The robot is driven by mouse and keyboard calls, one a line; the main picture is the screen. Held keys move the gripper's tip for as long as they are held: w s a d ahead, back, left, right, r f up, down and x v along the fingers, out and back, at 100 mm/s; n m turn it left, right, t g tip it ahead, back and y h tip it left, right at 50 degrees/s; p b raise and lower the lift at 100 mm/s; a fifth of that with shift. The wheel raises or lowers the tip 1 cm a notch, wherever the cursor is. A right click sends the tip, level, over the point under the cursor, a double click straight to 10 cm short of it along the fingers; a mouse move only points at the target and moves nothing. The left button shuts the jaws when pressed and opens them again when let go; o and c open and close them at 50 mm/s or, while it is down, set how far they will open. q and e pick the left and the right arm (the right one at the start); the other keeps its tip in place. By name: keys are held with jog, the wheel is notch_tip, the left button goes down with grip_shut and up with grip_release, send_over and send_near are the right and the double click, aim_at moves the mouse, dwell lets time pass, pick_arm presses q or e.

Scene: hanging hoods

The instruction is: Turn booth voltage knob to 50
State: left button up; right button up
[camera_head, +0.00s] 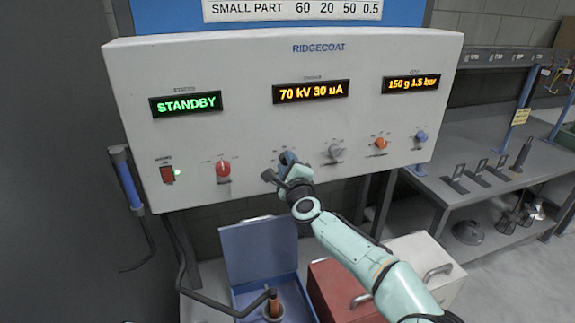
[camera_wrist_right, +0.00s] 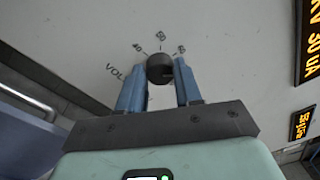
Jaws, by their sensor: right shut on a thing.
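The white RIDGECOAT panel (camera_head: 250,60) carries a row of knobs. In the wrist view the dark round voltage knob (camera_wrist_right: 160,66) sits between the two blue fingers of my right gripper (camera_wrist_right: 161,80), which are shut on it. Small scale numbers, one like 40, and part of the word VOL show around it. In the head view my right gripper (camera_head: 287,161) hides most of this knob. The middle display (camera_head: 310,91) reads 70 kV 30 uA. My left gripper is in neither view.
A red knob (camera_head: 223,169) is left of my gripper; a grey knob (camera_head: 335,152), an orange knob (camera_head: 380,143) and a blue knob (camera_head: 421,136) are right of it. A green STANDBY display (camera_head: 186,104) is above. Below are an open blue case (camera_head: 258,248) and a red box (camera_head: 338,290).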

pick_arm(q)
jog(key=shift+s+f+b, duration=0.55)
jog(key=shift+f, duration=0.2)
pick_arm(e)
jog(key=shift+d+f+n+y, duration=0.1)
jog(key=shift+n+y, duration=0.45)
jog(key=shift+n, duration=4)
jog(key=shift+d+n+y, duration=0.1)
jog(key=shift+n+y, duration=0.45)
jog(key=shift+n, duration=4)
jog(key=o, duration=1)
jog(key=shift+w, duration=0.1)
jog(key=shift+o, duration=0.2)
jog(key=shift+f, duration=0.1)
